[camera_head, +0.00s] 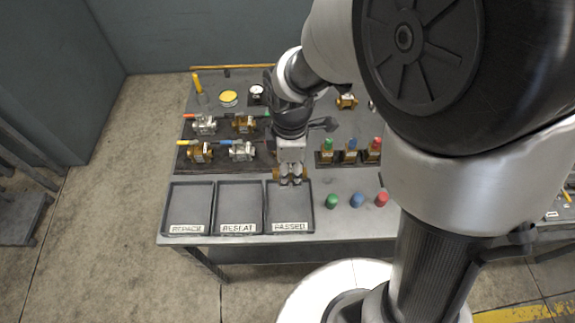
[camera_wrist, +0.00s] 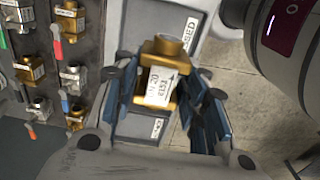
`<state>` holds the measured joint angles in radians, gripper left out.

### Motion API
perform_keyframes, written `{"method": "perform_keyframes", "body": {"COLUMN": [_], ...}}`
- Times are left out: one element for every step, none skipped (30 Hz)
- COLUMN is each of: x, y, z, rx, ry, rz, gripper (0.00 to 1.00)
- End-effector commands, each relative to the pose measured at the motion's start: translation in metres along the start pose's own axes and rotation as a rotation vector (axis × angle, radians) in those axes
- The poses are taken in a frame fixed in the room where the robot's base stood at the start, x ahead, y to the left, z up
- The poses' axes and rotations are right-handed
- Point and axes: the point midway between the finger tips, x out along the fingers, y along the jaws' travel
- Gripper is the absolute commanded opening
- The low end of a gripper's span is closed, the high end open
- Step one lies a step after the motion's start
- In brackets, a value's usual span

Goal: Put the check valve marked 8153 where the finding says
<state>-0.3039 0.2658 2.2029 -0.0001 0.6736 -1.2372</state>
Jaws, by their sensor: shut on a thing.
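A brass check valve (camera_wrist: 165,52) with a white label is between my gripper's blue-padded fingers (camera_wrist: 160,100) in the wrist view. The label carries an arrow and a number that seems to read 8153, though it is small. In the head view my gripper (camera_head: 291,174) is shut on this valve, which is mostly hidden, at the back edge of the tray marked PASSED (camera_head: 290,233). Whether the valve touches the tray cannot be told. The tray marked RESEAT (camera_head: 239,234) and the tray marked REPACK (camera_head: 188,235) stand to its left. All three look empty.
Several brass and silver valves with coloured handles (camera_head: 242,150) stand on dark racks behind the trays. Green (camera_head: 332,201), blue (camera_head: 357,200) and red (camera_head: 381,199) caps stand right of the trays. A gauge (camera_head: 256,91) and yellow disc (camera_head: 228,97) lie further back.

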Motion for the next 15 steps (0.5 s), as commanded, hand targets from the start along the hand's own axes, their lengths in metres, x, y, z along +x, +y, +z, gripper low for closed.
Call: {"method": "perform_keyframes", "body": {"x": [0.02,0.028,0.039,0.047,0.055,0.066,0.073,0.081,0.09,0.097,0.102,0.109,0.114,0.117,0.12], "y": [-0.001,-0.001,-0.001,-0.001,-0.001,-0.001,-0.001,0.0,-0.001,0.0,0.0,0.0,0.0,0.0,0.0], "z": [0.0,0.001,0.001,0.001,0.001,0.0,0.0,0.0,0.001,0.0,0.0,0.0,0.0,0.0,0.0], "rx": [0.001,0.001,0.002,0.002,0.002,0.003,0.003,0.003,0.003,0.003,0.003,0.004,0.004,0.004,0.004], "ry": [-0.002,-0.002,-0.002,-0.002,-0.002,-0.001,-0.002,-0.001,-0.001,-0.001,-0.001,-0.001,-0.001,0.0,0.0], "rz": [-0.005,-0.006,-0.006,-0.005,-0.005,-0.004,-0.004,-0.004,-0.004,-0.004,-0.003,-0.002,-0.002,-0.001,0.0], "gripper": [0.02,0.02,0.02,0.02,0.02,0.02,0.02,0.02,0.02,0.02,0.02,0.02,0.02,0.02,0.02]}}
